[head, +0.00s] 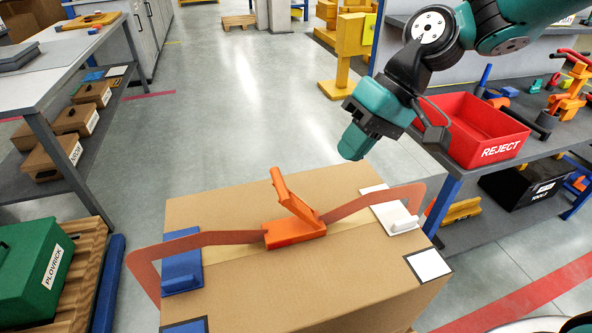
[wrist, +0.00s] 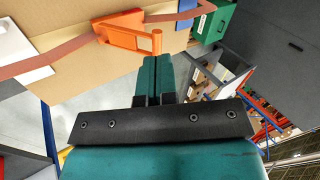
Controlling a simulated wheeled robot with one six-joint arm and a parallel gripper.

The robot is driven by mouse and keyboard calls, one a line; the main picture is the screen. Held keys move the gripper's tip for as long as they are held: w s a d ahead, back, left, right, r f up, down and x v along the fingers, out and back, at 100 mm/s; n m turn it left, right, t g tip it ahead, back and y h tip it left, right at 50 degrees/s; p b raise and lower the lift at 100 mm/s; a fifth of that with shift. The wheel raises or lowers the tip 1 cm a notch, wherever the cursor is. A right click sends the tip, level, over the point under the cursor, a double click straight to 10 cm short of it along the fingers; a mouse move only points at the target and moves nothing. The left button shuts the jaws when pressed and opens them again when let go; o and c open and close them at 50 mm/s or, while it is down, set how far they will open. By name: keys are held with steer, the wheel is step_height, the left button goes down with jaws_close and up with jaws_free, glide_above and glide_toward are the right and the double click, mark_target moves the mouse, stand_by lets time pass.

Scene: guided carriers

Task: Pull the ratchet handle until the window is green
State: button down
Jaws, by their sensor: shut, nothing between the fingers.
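The orange ratchet (head: 296,230) sits on top of a large cardboard box (head: 300,285), with its orange handle (head: 290,197) raised and tilted up to the left. A red-brown strap (head: 220,238) runs from both sides of the ratchet over the box. The ratchet (wrist: 122,34) also shows in the wrist view, beyond the fingertips. My gripper (head: 354,145) is shut and empty, above and to the right of the handle and apart from it. Its fingers (wrist: 157,68) lie together in the wrist view. I cannot make out a window or its colour.
A blue corner piece (head: 182,262) and a white one (head: 391,210) sit under the strap on the box edges. A red REJECT bin (head: 475,130) stands on the right bench. A green case (head: 32,262) is at the left. Floor behind the box is clear.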

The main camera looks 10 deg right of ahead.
steer(key=w+d+f+m+y+p, duration=0.25)
steer(key=w+f, duration=0.45)
steer(key=w, duration=0.4)
steer(key=p, duration=0.3)
glide_above(296, 201)
steer(key=d, duration=0.1)
steer(key=shift+g, duration=0.4)
step_height(296, 201, down, 6)
steer(key=shift+w+f, duration=0.1)
steer(key=shift+f, duration=0.15)
steer(key=shift+a+f, duration=0.1)
steer(key=shift+a, duration=0.35)
steer(key=shift+a, duration=0.1)
